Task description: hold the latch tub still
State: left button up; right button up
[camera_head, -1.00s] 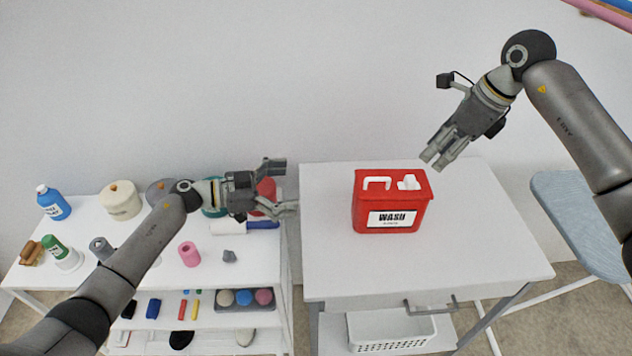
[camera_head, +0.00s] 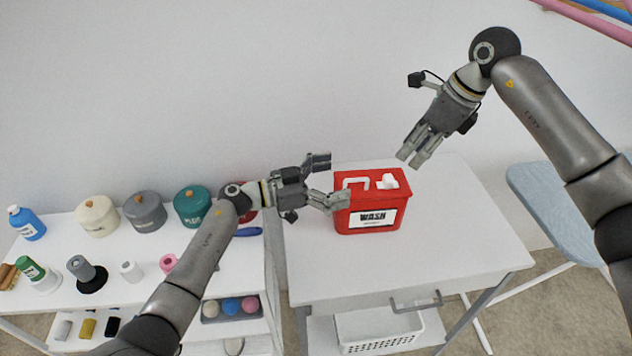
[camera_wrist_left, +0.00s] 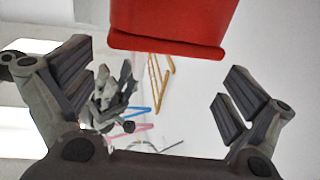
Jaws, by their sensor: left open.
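The latch tub (camera_head: 372,214) is a red box with a white "WASH" label, a white handle and a white cap on top. It stands upright on the white table. My left gripper (camera_head: 336,180) is open at the tub's left side, with one finger overlapping the tub's left edge in the head view; I cannot tell whether it touches. In the left wrist view the tub (camera_wrist_left: 170,25) shows red at the top, and the open fingers (camera_wrist_left: 160,95) have nothing between them lower down. My right gripper (camera_head: 413,160) is above and right of the tub, apart from it; its fingers look close together.
A white shelf unit (camera_head: 250,275) at left carries several pots, bottles and small items. The white table (camera_head: 460,235) is clear right of the tub. A white basket (camera_head: 395,335) sits underneath. A blue ironing board (camera_head: 550,210) stands at right.

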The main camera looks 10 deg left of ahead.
pick_arm(q)
jog(key=shift+x, duration=0.85)
jog(key=shift+c, duration=0.3)
